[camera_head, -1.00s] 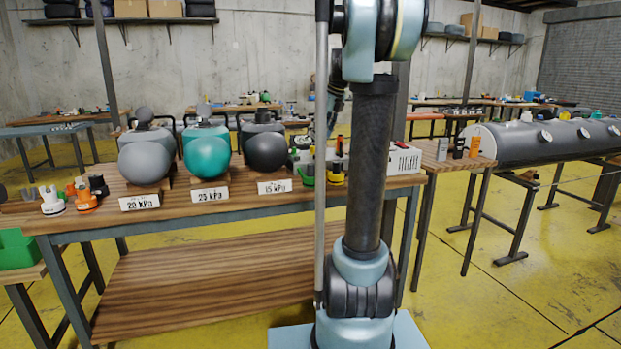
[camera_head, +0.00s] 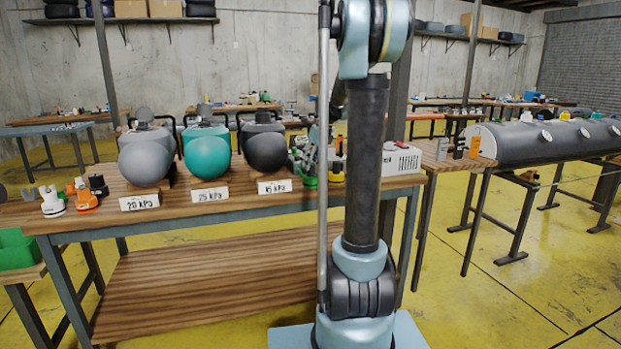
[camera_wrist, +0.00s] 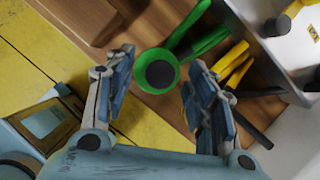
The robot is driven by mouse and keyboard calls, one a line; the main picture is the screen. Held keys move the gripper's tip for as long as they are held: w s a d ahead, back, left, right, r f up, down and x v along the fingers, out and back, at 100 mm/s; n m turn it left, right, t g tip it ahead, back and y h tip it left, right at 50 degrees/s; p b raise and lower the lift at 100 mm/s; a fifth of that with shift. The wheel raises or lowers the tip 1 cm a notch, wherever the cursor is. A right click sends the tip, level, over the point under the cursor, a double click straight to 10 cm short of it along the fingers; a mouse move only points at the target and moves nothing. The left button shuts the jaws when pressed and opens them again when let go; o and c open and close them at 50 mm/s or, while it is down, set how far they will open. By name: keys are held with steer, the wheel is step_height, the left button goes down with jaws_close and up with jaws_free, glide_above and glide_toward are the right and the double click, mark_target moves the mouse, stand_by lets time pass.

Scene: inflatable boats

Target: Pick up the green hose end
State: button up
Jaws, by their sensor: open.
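The green hose end (camera_wrist: 157,72) shows in the wrist view as a round green cup with a dark centre. It sits near the wooden table's edge, and green bars (camera_wrist: 205,38) show beside it toward the upper right. My gripper (camera_wrist: 157,66) is open, with its two blue-padded fingers apart on the left and right of the cup. No contact with the cup is visible. In the head view the green piece (camera_head: 307,173) shows on the table left of my arm, while my gripper is mostly hidden behind the arm.
A yellow-handled piece (camera_wrist: 233,66) lies close to the right finger. A white box (camera_head: 402,160) stands at the table's right end. Three rounded tanks (camera_head: 206,155) with pressure labels stand to the left. Yellow floor (camera_wrist: 25,55) shows beyond the table edge.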

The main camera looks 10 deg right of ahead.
steer(key=shift+x, duration=1.5)
steer(key=c, duration=1.2)
steer(key=shift+r, duration=0.1)
step_height(320, 180, up, 10)
steer(key=shift+f, duration=0.2)
steer(key=shift+s+r, duration=0.1)
steer(key=shift+s, duration=0.05)
